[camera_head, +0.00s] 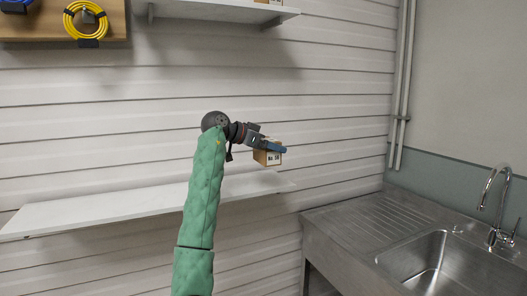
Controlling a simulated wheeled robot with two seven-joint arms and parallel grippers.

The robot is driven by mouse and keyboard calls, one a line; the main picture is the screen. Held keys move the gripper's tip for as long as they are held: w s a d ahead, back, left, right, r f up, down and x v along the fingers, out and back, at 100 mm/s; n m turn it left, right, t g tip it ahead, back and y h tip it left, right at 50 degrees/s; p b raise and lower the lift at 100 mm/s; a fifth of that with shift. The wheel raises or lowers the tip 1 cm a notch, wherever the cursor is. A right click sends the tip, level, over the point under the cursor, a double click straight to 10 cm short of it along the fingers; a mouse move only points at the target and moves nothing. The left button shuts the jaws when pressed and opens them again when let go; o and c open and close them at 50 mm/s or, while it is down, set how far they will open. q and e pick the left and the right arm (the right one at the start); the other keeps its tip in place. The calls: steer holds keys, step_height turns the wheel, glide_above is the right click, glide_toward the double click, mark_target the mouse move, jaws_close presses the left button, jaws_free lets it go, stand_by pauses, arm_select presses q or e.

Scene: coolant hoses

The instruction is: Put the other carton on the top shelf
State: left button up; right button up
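A small tan carton (267,158) with a white label and dark print is in the middle of the head view. My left gripper (272,147) is shut on it, with a blue-grey finger across its near side hiding part of it. The carton appears raised above the right end of the lower shelf (110,209). The top shelf (222,11) is higher up on the wall. A sliver of another carton (273,2) shows on the top shelf, cut off by the picture's upper edge. My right gripper is not in view.
A metal sink (430,262) with a drainboard (365,222) and a tap (490,195) stands at the right. Yellow coiled hose (75,30) hangs on a wooden board (50,24) at upper left. The visible lower shelf is bare. Pipes (401,90) run up the corner.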

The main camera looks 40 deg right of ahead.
mark_target(270, 139)
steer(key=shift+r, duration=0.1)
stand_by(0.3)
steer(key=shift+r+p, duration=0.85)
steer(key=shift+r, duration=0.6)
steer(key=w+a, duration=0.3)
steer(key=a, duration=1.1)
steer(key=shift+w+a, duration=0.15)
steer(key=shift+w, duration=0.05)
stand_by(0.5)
